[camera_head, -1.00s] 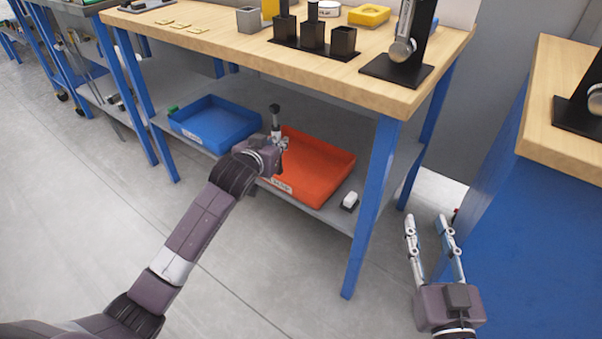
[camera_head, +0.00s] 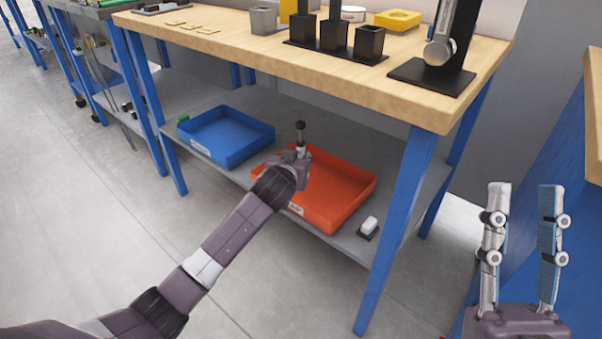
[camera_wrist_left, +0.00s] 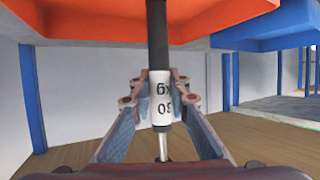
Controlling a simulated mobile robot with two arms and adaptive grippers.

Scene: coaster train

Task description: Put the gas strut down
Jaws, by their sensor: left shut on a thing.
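The gas strut (camera_head: 300,135) stands upright in my left gripper (camera_head: 293,160), over the left part of the red tray (camera_head: 352,208) on the lower shelf. In the left wrist view the strut (camera_wrist_left: 160,95) has a black body, a white label and a thin silver rod, and my left gripper (camera_wrist_left: 157,100) is shut on it. The red tray (camera_wrist_left: 90,25) shows there at the top. I cannot tell whether the strut touches the tray. My right gripper (camera_head: 522,195) is open and empty at the right.
A blue tray (camera_head: 260,148) sits on the shelf (camera_head: 345,145) to the left. A small white block on a black base (camera_head: 369,224) is right of the red tray. The workbench top (camera_head: 300,62) lies above, and its blue front leg (camera_head: 395,230) stands at the right.

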